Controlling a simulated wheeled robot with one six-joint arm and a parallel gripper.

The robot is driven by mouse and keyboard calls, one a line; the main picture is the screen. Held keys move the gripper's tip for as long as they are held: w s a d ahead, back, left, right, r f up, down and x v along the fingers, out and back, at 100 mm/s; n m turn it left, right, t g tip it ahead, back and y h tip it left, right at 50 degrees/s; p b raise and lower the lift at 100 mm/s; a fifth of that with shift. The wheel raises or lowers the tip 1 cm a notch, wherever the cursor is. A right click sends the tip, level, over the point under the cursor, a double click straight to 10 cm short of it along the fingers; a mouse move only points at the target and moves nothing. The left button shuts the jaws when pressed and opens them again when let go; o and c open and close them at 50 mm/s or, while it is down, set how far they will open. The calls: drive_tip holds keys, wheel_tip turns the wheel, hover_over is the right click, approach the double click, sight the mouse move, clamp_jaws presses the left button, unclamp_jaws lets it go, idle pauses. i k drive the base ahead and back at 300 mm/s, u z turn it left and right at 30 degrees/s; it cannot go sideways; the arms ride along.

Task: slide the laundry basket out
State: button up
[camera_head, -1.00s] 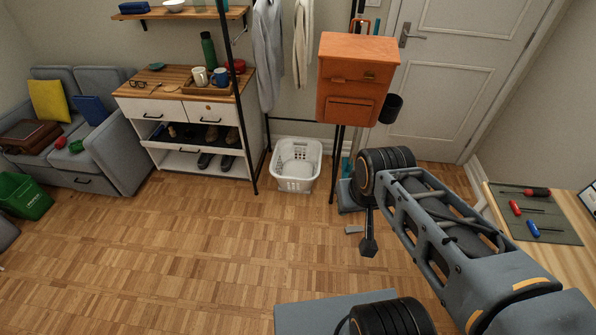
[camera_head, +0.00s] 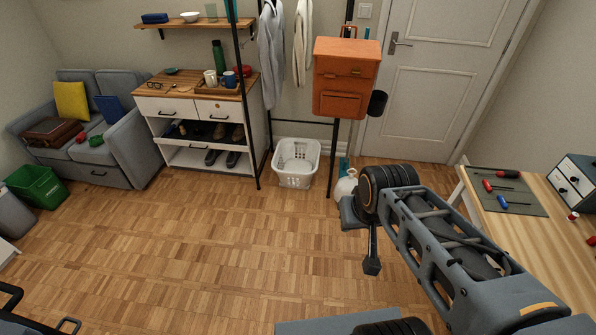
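The white laundry basket (camera_head: 296,163) stands upright on the wood floor against the back wall, between the shoe cabinet and the orange mailbox-like box on its post. It has slotted sides and an open top, and looks empty. My arm reaches in from the lower right. The dark end of my arm, where my gripper (camera_head: 371,265) is, hangs in front and to the right of the basket, well apart from it. The fingers are too small and dark to tell open from shut.
A black rack post (camera_head: 244,100) stands left of the basket. The orange box (camera_head: 345,78) hangs above right. A white jug (camera_head: 346,184) is on the floor right of the basket, partly behind my arm. A tool desk (camera_head: 540,220) is at right. The floor (camera_head: 200,240) in front is clear.

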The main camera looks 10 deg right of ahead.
sight(297, 165)
drive_tip(key=u, duration=0.85)
drive_tip(key=i, duration=1.3)
drive_tip(key=u, duration=0.6)
drive_tip(key=i, duration=1)
drive_tip(key=z, duration=0.65)
drive_tip(key=i, duration=0.75)
drive_tip(key=z, duration=1.3)
drive_tip(key=i, duration=0.45)
drive_tip(key=z, duration=0.35)
